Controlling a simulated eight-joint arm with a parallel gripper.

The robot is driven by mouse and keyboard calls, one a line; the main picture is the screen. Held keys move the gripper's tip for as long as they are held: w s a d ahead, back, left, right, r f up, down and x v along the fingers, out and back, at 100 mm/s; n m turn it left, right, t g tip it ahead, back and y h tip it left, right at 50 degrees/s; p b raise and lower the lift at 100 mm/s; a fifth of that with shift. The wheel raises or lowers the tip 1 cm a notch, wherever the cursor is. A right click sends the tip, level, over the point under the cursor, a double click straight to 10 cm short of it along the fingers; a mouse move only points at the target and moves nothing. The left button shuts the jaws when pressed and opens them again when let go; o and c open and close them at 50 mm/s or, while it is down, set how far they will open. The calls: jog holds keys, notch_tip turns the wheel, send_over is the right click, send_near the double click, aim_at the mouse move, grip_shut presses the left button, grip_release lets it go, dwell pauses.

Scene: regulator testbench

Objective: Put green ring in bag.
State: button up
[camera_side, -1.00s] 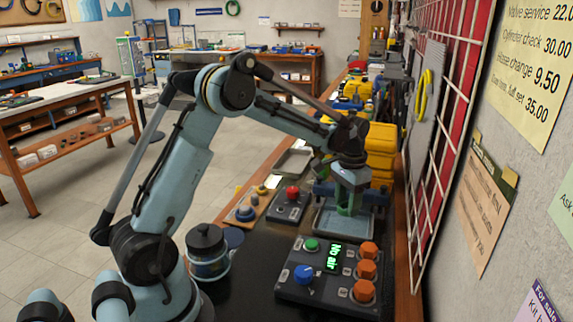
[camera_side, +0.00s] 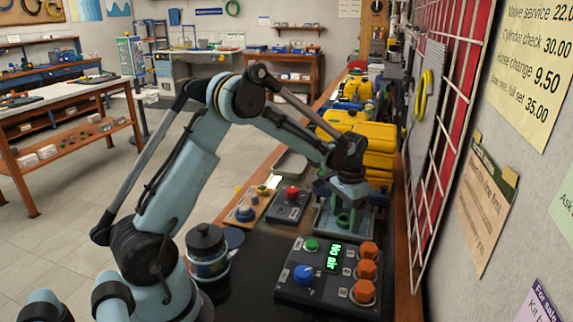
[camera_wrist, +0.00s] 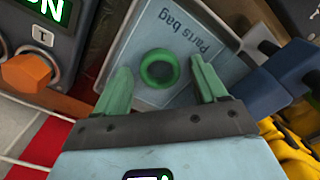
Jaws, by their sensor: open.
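The green ring (camera_wrist: 159,68) lies flat over the pale blue parts bag (camera_wrist: 150,27) in the wrist view, seen from above. In the side view the ring (camera_side: 343,219) shows low between and under the fingers, against the bag (camera_side: 325,225). My gripper (camera_wrist: 160,66) has its green fingers apart, one on each side of the ring, with a gap to it on both sides. In the side view my gripper (camera_side: 346,207) points down over the bag. I cannot tell exactly how far the ring sits above the bag's bottom.
A control panel (camera_side: 325,272) with orange knobs and a "No air" display stands in front of the bag. A box with a red button (camera_side: 292,194) is to its left. Yellow cases (camera_side: 365,150) stand behind. A white wire grid (camera_side: 450,120) rises along the right wall.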

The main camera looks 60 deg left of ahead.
jog(key=shift+r, duration=0.1)
notch_tip(320, 180, up, 11)
jog(key=s+d+r+t, duration=0.3)
jog(key=s+d+r, duration=0.2)
jog(key=s+d, duration=0.25)
jog(key=s+d+f+t, duration=0.1)
jog(key=s+t, duration=0.1)
jog(key=s, duration=0.2)
jog(key=s+d+f+t, duration=0.2)
jog(key=s, duration=0.3)
jog(key=shift+d+f, duration=0.3)
jog(key=shift+s, duration=0.1)
dwell(0.4)
